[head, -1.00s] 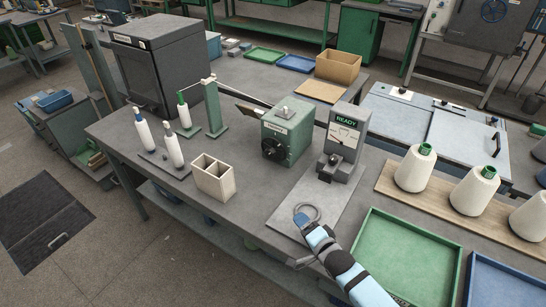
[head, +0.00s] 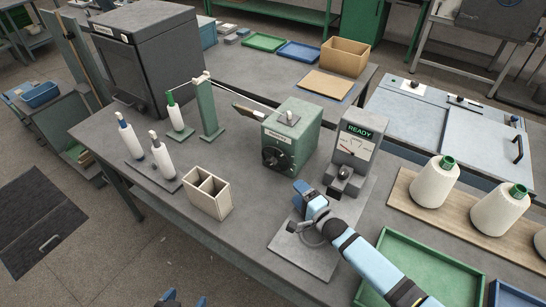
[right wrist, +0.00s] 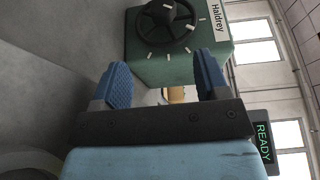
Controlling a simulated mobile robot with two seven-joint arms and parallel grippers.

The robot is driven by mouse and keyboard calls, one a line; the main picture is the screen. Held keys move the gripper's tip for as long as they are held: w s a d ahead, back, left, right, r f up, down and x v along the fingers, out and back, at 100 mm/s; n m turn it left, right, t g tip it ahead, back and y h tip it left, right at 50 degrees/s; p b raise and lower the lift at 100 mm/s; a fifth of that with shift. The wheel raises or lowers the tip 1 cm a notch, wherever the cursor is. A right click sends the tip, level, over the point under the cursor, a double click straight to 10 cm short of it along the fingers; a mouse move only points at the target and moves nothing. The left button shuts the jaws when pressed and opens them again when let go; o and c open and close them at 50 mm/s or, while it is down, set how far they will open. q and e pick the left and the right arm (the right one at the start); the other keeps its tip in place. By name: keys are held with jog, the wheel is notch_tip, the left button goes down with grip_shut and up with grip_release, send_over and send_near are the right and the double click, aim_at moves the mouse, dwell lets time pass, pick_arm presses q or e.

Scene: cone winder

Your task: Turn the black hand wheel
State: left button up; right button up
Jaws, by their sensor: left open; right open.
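The black hand wheel (head: 271,158) is on the front face of a green machine box (head: 298,131) standing on the grey table. In the right wrist view, the wheel (right wrist: 166,25) shows at the top, beyond the fingertips, with white tick marks around it and a "Haldrey" label beside it. My right gripper (head: 300,188) is open and empty, in front of and to the right of the wheel, apart from it. Its two blue fingers (right wrist: 162,80) are spread in the right wrist view. My left gripper (head: 185,298) is at the bottom edge of the head view, far from the wheel.
A grey unit with a "READY" display (head: 355,150) stands right of the green box, close to my right arm. A cream divided bin (head: 207,193) stands to the left. A green thread stand (head: 209,110) is behind it. A green tray (head: 405,270) lies at the lower right.

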aim_at(274, 168)
jog(key=shift+w+a, duration=0.15)
jog(key=shift+w, duration=0.1)
jog(key=w+a, duration=0.2)
jog(key=w, duration=0.1)
jog(key=shift+a+r, duration=0.15)
jog(key=shift+r, duration=0.25)
pick_arm(q)
jog(key=shift+s+d+f, duration=0.1)
jog(key=shift+s+f, duration=0.35)
jog(key=shift+s, duration=0.1)
pick_arm(e)
jog(key=x, duration=0.9)
jog(key=shift+f, duration=0.15)
jog(key=c, duration=0.9)
jog(key=t+b, duration=0.1)
jog(key=b, duration=0.2)
jog(key=shift+f, duration=0.4)
jog(key=shift+r+m+b, duration=0.1)
jog(key=shift+m+b, duration=0.2)
jog(key=shift+b, duration=0.1)
jog(key=shift+r, duration=0.2)
pick_arm(q)
notch_tip(274, 168, down, 3)
jog(key=shift+s+f, duration=0.1)
jog(key=shift+f, duration=0.05)
